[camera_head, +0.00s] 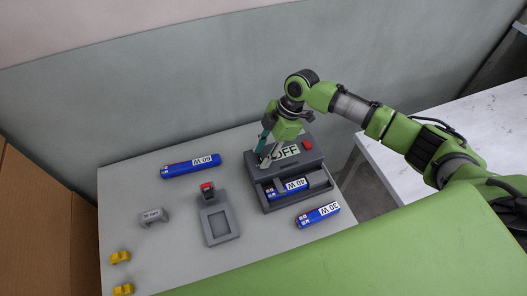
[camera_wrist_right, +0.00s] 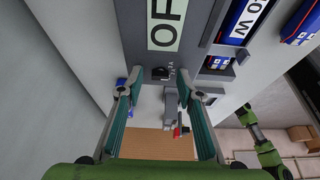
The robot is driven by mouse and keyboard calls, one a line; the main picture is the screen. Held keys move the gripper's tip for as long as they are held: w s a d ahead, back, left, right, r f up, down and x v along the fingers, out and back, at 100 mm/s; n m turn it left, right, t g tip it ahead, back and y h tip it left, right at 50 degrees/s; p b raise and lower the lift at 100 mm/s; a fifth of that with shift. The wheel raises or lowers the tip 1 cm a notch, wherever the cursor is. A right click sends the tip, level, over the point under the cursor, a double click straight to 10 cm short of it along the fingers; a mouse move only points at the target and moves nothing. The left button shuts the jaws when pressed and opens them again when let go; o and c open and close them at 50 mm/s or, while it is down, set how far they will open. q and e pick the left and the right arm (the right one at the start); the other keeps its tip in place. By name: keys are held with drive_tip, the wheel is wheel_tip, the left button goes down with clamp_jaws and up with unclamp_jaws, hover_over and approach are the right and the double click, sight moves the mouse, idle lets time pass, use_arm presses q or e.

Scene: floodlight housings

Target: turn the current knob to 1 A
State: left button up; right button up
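The grey power unit (camera_head: 262,190) stands at the table's right side, with a display (camera_head: 286,152) reading OFF. A small black knob (camera_wrist_right: 160,73) sits on its panel below the display in the wrist view. Tiny marks beside it are too small to read, and I cannot tell its setting. My right gripper (camera_head: 265,160) is over the unit's left end. In the wrist view its fingertips (camera_wrist_right: 157,84) are apart, one on each side of the knob, with a gap. In the head view the gripper hides the knob. My left gripper is not visible.
A red button (camera_head: 307,145) is on the unit; a blue 40 W module (camera_head: 291,189) lies in its bay. A blue 30 W module (camera_head: 318,214), a blue 60 W module (camera_head: 191,166), a grey fixture (camera_head: 207,215), a grey block (camera_head: 153,216) and yellow pieces (camera_head: 120,257) lie around.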

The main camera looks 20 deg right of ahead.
clamp_jaws()
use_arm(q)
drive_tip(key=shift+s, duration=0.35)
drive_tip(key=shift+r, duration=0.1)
use_arm(e)
drive_tip(key=shift+r, duration=0.1)
drive_tip(key=shift+s+r+m+p, duration=0.1)
drive_tip(key=shift+m+p, duration=0.3)
drive_tip(key=shift+p, duration=0.2)
drive_tip(key=m+t+p, duration=0.1)
drive_tip(key=m+p, duration=0.1)
drive_tip(key=p, duration=0.1)
drive_tip(key=m+t+p, duration=0.1)
drive_tip(key=m+p, duration=0.2)
drive_tip(key=shift+s+a+r+p, duration=0.15)
drive_tip(key=shift+s+p, duration=0.05)
drive_tip(key=shift+p, duration=0.1)
use_arm(q)
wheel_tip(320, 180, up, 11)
drive_tip(key=p, duration=0.3)
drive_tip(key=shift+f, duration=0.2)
use_arm(e)
drive_tip(key=shift+f+m+t+h, duration=0.2)
drive_tip(key=shift+m+t+h, duration=0.4)
drive_tip(key=shift+m, duration=1)
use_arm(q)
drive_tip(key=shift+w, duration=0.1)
use_arm(e)
unclamp_jaws()
